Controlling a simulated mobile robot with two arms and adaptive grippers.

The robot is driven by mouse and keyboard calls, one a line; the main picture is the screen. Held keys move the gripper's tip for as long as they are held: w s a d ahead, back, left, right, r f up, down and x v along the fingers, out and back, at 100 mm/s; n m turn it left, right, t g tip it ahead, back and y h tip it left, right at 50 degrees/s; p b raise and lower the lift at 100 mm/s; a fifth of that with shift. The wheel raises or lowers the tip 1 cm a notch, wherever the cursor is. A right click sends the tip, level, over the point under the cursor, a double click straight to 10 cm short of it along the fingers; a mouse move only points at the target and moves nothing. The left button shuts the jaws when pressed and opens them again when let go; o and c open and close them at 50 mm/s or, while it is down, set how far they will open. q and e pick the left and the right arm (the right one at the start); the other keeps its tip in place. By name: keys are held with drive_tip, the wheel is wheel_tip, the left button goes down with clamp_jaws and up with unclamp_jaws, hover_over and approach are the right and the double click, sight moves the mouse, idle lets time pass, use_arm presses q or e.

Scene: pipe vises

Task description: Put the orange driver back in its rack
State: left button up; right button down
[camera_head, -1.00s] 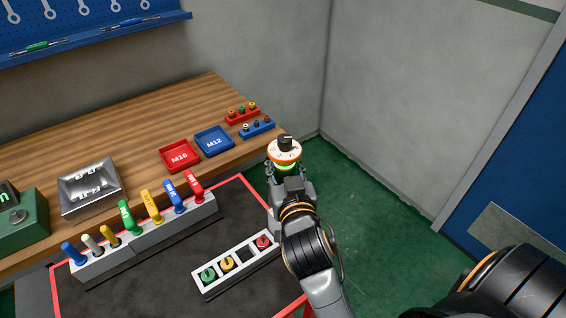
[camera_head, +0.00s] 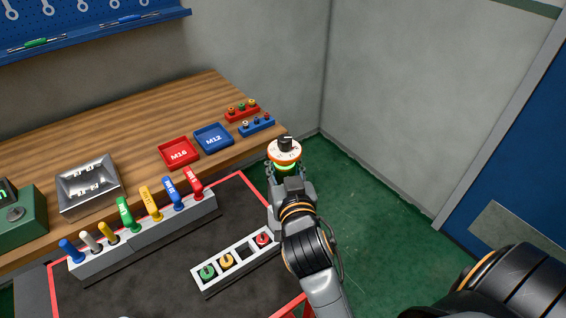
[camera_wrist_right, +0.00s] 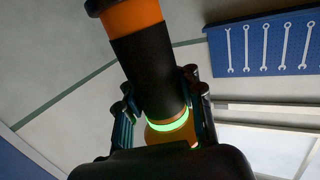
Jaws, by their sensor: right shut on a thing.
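The orange driver (camera_head: 285,158) is upright in my right gripper (camera_head: 287,178), with a white dial face and black knob on top and a glowing green ring below. The gripper is shut on it, in the air beyond the right edge of the dark tray. In the right wrist view the driver (camera_wrist_right: 150,70) shows a black grip and orange ends between the fingers. The white rack (camera_head: 209,287) holds green, yellow and red pieces; one square slot (camera_head: 245,254) between yellow and red looks empty. My left gripper is out of view.
Left of the rack, a grey block (camera_head: 135,241) holds several coloured-handled tools. The wooden bench (camera_head: 130,130) behind carries red (camera_head: 179,152) and blue (camera_head: 213,138) trays and small red and blue racks. A red-edged dark tray surface (camera_head: 150,285) lies below; green floor is clear at right.

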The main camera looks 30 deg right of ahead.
drive_tip(key=shift+a+f+b, duration=0.1)
drive_tip(key=shift+f+b, duration=2.25)
drive_tip(key=shift+f, duration=0.6)
idle(1.8)
drive_tip(key=shift+s, duration=0.1)
drive_tip(key=c, duration=0.8)
unclamp_jaws()
drive_tip(key=shift+f, duration=0.2)
drive_tip(key=shift+r+v, duration=0.1)
drive_tip(key=shift+v, duration=1.9)
drive_tip(key=shift+r+v, duration=0.15)
drive_tip(key=shift+v, duration=1.8)
